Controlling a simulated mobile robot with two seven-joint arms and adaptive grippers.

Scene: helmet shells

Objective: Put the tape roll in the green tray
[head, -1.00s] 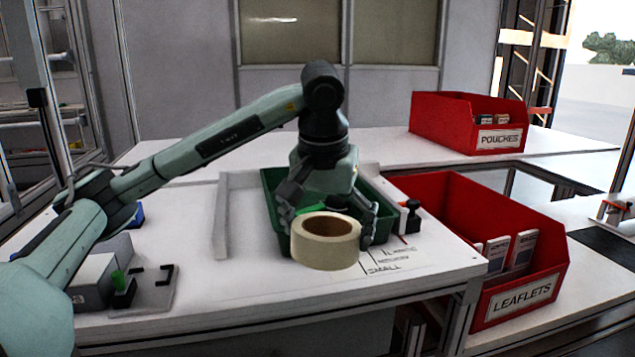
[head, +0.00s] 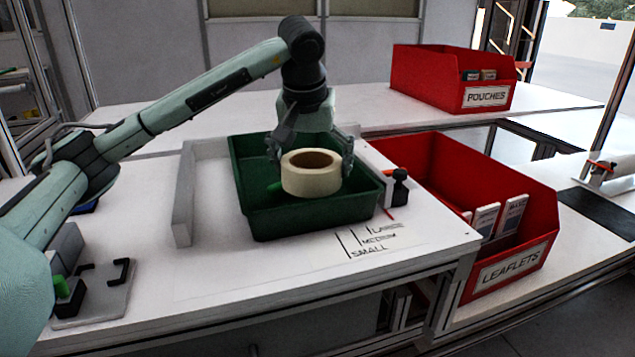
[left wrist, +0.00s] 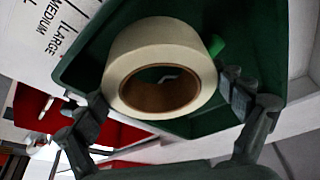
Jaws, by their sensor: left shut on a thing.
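The cream tape roll (head: 311,180) is held between the fingers of my left gripper (head: 312,165), which is shut on it. It also shows in the left wrist view (left wrist: 155,75), with a finger on either side. The roll is over the green tray (head: 315,219), and its underside hides part of the tray floor. I cannot tell whether the roll touches the floor. Something bright green lies inside the tray, partly hidden by the roll. My right gripper is not in view.
A red LEAFLETS bin (head: 520,235) stands right of the table, and a red POUCHES bin (head: 425,75) stands at the back right. A small black clamp (head: 399,188) sits beside the tray. A grey rail (head: 184,205) stands left of it. The front table top is mostly clear.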

